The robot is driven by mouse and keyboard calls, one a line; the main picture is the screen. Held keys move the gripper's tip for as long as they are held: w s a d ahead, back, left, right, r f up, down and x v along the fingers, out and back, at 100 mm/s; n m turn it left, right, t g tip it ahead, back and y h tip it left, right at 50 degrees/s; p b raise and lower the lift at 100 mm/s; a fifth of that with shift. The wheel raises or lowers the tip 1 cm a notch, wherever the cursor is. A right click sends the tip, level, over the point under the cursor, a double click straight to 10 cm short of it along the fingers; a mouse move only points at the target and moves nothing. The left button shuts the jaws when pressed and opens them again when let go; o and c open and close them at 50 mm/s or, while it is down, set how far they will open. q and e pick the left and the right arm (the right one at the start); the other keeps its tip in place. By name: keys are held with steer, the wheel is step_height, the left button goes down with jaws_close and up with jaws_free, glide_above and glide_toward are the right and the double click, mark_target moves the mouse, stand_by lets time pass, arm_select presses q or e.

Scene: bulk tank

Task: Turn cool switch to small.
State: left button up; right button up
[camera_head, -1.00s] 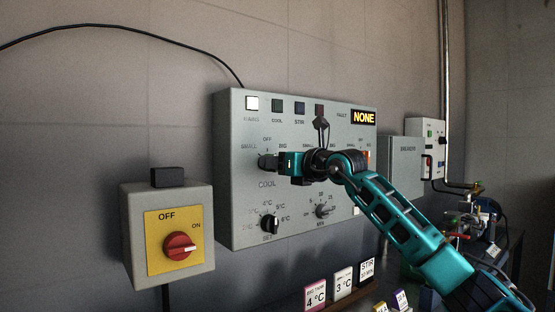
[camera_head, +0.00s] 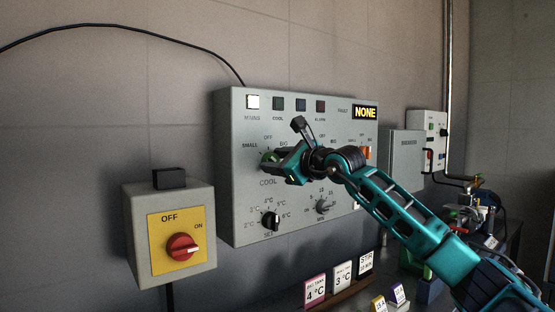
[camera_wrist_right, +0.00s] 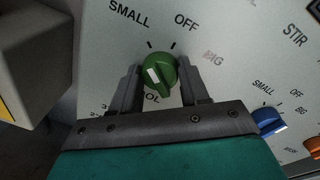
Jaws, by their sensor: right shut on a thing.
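The cool switch is a green knob (camera_head: 268,157) on the left of the grey control panel (camera_head: 236,215), with SMALL, OFF and BIG printed around it. My right gripper (camera_head: 277,159) is shut on this knob. In the right wrist view, the two fingers stand on either side of the green knob (camera_wrist_right: 160,72). A white mark shows on the knob's face, on its left part; I cannot tell for sure which label it points to. The gripper hides part of the COOL label there. My left gripper is not in view.
A blue knob (camera_wrist_right: 268,121) and an orange knob (camera_wrist_right: 313,144) sit to the right on the panel. Below are a black dial (camera_head: 270,221) and a grey dial (camera_head: 323,206). A box with a red OFF/ON switch (camera_head: 181,247) stands to the left. The display (camera_head: 365,112) reads NONE.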

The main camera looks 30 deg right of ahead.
stand_by(0.5)
steer(key=o, duration=1.1)
steer(key=shift+c, duration=0.2)
steer(key=shift+s, duration=0.1)
steer(key=s+d+b, duration=0.1)
steer(key=s+b, duration=0.2)
steer(key=s, duration=0.9)
steer(key=shift+s+d+r, duration=0.3)
steer(key=shift+s+r, duration=0.05)
